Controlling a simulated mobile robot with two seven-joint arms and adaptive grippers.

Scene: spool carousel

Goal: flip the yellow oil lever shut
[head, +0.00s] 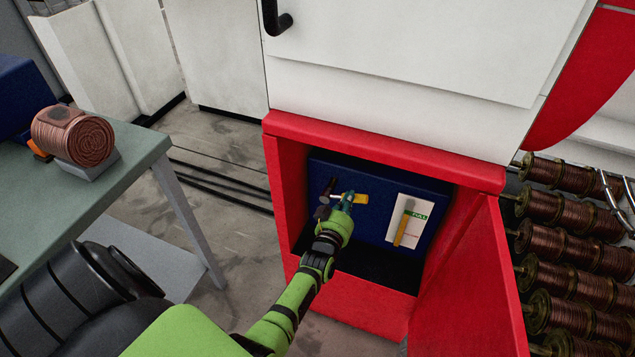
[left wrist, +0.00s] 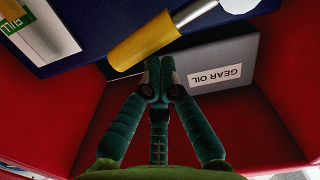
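The yellow oil lever (head: 361,199) is on the blue panel (head: 376,180) inside the open red cabinet. Its handle lies roughly level, pointing right from the pivot side. In the left wrist view the yellow grip (left wrist: 145,40) and its metal rod (left wrist: 193,11) show large. My left gripper (head: 346,203) reaches into the cabinet in front of the lever. In the left wrist view its fingertips (left wrist: 160,75) are together with nothing between them, close beside the yellow grip; I cannot tell whether they touch it. My right gripper is not in view.
A white gauge card (head: 408,222) marked FULL is right of the lever. A grey GEAR OIL box (left wrist: 225,85) is inside the cabinet. The red door (head: 468,290) hangs open at right, near copper spools (head: 560,215). A green table (head: 110,185) with a copper coil (head: 75,137) stands left.

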